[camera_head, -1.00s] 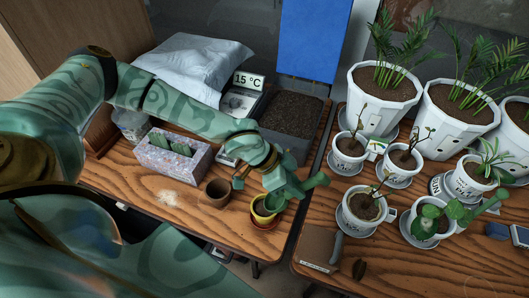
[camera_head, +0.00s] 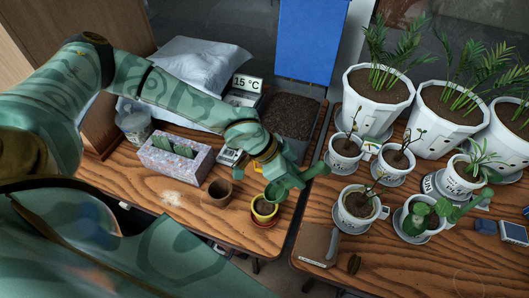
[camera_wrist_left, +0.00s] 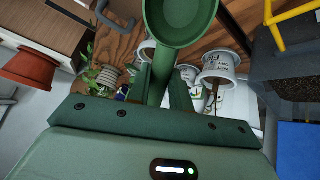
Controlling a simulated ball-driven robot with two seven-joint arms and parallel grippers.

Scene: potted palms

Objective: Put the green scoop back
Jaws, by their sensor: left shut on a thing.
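My left gripper (camera_head: 296,177) is shut on the green scoop (camera_head: 276,191), holding it above the left table near its right edge. In the left wrist view the handle runs between my fingers (camera_wrist_left: 165,85) and the scoop's bowl (camera_wrist_left: 180,22) shows at the top. In the head view the bowl hangs just above and behind the small yellow pot (camera_head: 264,208), apart from it as far as I can tell. A dark grey bin of soil (camera_head: 292,151) stands behind my gripper, partly hidden by my arm. My right gripper is not in view.
A brown pot (camera_head: 218,191), a tissue box (camera_head: 176,160) and a display reading 15 °C (camera_head: 247,83) are on the left table. Several potted mugs (camera_head: 356,208) and large white planters (camera_head: 378,102) crowd the right table. A gap separates the tables.

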